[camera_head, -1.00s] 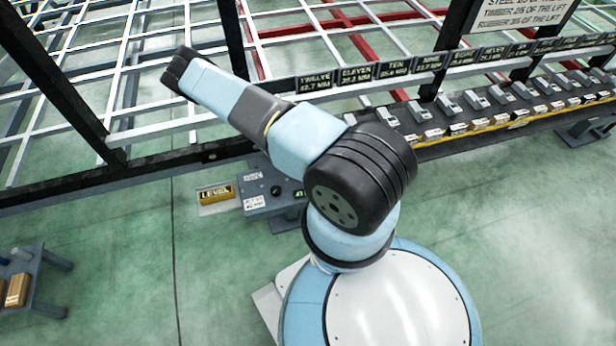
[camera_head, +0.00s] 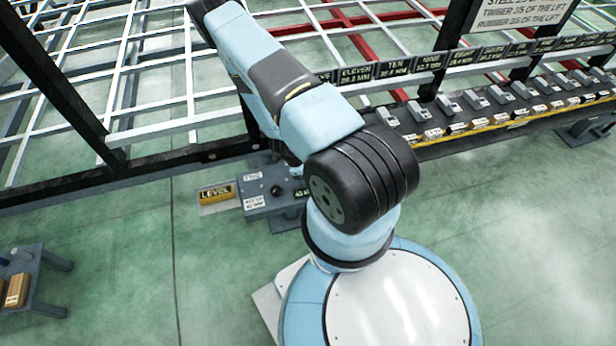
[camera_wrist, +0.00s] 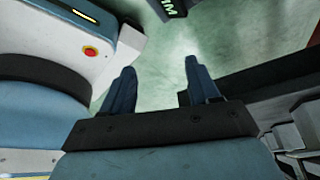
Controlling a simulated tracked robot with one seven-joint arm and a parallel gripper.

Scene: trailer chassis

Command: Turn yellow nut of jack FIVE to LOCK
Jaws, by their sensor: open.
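My gripper (camera_wrist: 158,85) shows in the wrist view with its two dark blue fingers apart and nothing between them. Green floor shows beyond the fingertips. In the head view my arm bends over the middle of the scene and hides the gripper. No yellow nut and no jack marked FIVE can be made out in either view. A row of grey units with white labels (camera_head: 479,123) stands along a yellow-edged rail at the right. Signs above the row include ELEVEN (camera_head: 355,76) and TEN (camera_head: 394,70); the smaller signs farther right are too small to read surely.
A grey control box (camera_head: 262,196) with a dark knob stands beside a yellow LEVEL block (camera_head: 216,194). A small bench (camera_head: 42,280) is at the lower left. Dark posts and the white-and-red chassis frame (camera_head: 285,30) fill the back. The floor at the right front is clear.

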